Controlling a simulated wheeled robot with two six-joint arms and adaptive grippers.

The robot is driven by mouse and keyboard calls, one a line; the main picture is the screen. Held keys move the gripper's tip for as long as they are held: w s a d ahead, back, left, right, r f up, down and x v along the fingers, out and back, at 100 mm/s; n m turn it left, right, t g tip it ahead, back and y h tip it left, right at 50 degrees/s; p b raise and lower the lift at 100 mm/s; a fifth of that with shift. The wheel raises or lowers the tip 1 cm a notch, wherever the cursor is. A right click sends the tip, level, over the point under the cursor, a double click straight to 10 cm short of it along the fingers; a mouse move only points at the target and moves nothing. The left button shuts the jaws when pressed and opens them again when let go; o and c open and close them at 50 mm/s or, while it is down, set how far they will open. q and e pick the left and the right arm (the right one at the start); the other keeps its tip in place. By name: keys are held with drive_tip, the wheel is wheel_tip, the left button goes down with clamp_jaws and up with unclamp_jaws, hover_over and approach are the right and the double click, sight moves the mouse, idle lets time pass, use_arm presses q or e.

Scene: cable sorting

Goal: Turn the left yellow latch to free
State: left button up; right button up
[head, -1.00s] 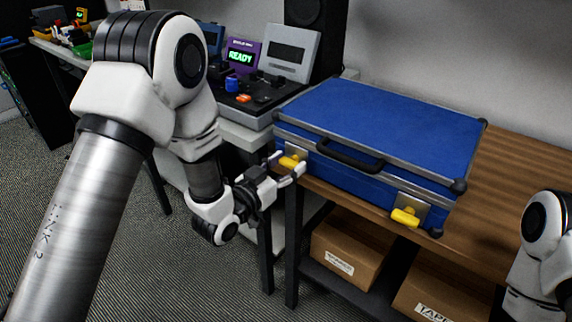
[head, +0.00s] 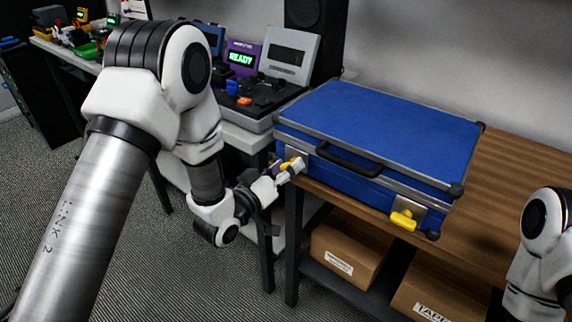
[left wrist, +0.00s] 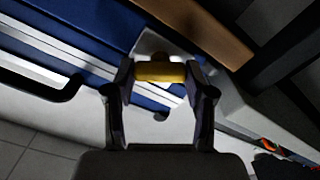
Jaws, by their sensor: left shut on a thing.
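The blue case (head: 385,125) lies closed on the wooden table, with a black handle (head: 349,160) on its front. The left yellow latch (head: 288,164) is on the front of the case near its left corner. My left gripper (head: 287,171) is at this latch. In the left wrist view the yellow latch (left wrist: 160,71) sits between the fingertips of my left gripper (left wrist: 160,75), which is shut on it. The right yellow latch (head: 403,220) is on its metal plate near the right front corner. Of my right arm only a link shows at the right edge; its gripper is out of view.
The wooden table (head: 510,190) has bare room right of the case. Cardboard boxes (head: 345,255) stand on the shelf below. Left of the case, a device with a green READY display (head: 241,58) stands on a grey bench. A black speaker (head: 316,40) is behind.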

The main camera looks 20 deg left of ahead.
use_arm(q)
drive_tip(key=n+p, duration=0.2)
drive_tip(key=n, duration=0.4)
drive_tip(key=shift+a, duration=0.1)
drive_tip(key=n+p, duration=0.1)
drive_tip(key=n, duration=0.4)
drive_tip(key=shift+f+n, duration=0.15)
drive_tip(key=shift+n, duration=0.25)
drive_tip(key=shift+p, duration=0.3)
drive_tip(key=o, duration=1.2)
drive_tip(key=shift+c, duration=0.2)
drive_tip(key=shift+a, duration=0.1)
drive_tip(key=v, duration=1.2)
